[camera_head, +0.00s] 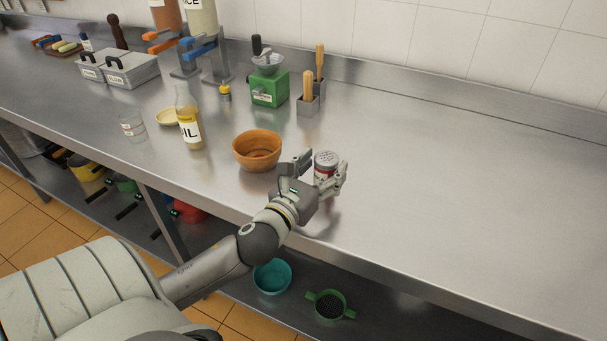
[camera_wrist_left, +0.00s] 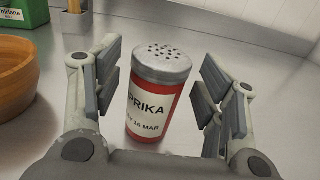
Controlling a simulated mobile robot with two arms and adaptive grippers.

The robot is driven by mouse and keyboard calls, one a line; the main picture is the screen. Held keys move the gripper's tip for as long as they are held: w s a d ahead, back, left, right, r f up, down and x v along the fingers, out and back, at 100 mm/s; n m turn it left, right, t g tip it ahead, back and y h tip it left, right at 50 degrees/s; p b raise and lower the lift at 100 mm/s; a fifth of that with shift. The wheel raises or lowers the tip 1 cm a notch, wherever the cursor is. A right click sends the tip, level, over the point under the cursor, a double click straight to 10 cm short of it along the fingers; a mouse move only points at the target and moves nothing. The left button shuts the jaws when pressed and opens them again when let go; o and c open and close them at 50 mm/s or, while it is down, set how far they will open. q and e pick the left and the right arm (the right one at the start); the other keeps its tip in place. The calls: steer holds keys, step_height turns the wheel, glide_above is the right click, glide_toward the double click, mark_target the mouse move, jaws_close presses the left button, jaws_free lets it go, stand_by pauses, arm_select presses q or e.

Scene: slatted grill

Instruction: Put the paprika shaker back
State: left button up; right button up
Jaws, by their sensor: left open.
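The paprika shaker (camera_head: 325,168) stands upright on the steel counter, right of the brown bowl. In the left wrist view the shaker (camera_wrist_left: 157,95) shows a red body, a white label and a grey lid with holes. My left gripper (camera_head: 320,172) is open, with one finger on each side of the shaker. In the left wrist view the fingers of my left gripper (camera_wrist_left: 162,95) stand apart from the shaker, with gaps on both sides. My right gripper is not in view.
The brown bowl (camera_head: 257,152) is close left of my gripper. An oil bottle (camera_head: 189,120), a glass (camera_head: 132,127), a green box (camera_head: 268,88) and holders with wooden-handled tools (camera_head: 308,104) stand farther back. The counter (camera_head: 460,190) is clear on the right.

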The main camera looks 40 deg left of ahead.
arm_select(q)
steer(key=s, duration=0.5)
steer(key=s+d, duration=0.1)
steer(key=s, duration=0.1)
steer(key=shift+s+b, duration=0.4)
steer(key=shift+s+d, duration=0.1)
steer(key=shift+s, duration=0.9)
